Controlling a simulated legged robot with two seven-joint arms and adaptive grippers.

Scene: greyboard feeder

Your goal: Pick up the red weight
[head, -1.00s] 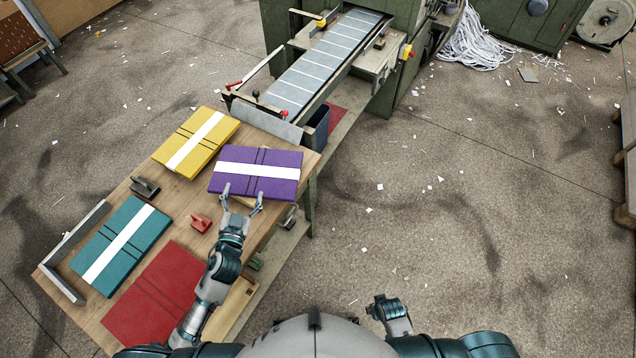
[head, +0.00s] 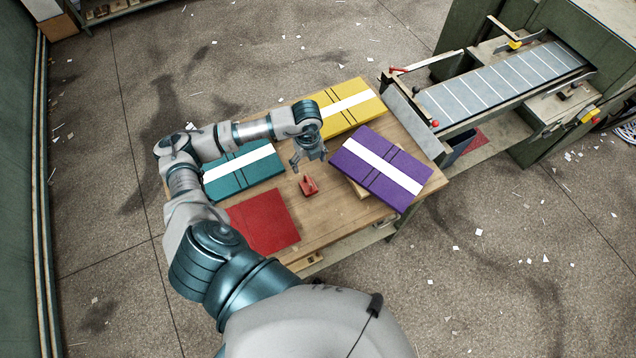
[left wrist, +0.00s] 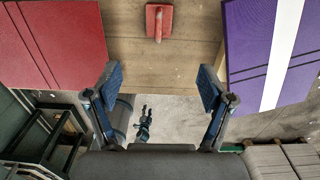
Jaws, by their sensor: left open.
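The red weight (head: 309,185) is a small block with a handle. It sits on the wooden table between the red board and the purple board. It also shows in the left wrist view (left wrist: 158,22) at the top middle, beyond the fingertips. My left gripper (head: 309,160) is above the table, close to the weight and apart from it. In the left wrist view its two fingers (left wrist: 160,88) are spread wide with nothing between them. My right gripper does not show in the head view; a dark gripper-like shape shows small and low in the left wrist view.
The wooden table (head: 318,225) holds a red board (head: 265,222), a teal board (head: 240,172), a yellow board (head: 340,105) and a purple board (head: 383,170). The feeder conveyor (head: 500,85) stands to the right. Bare table surrounds the weight.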

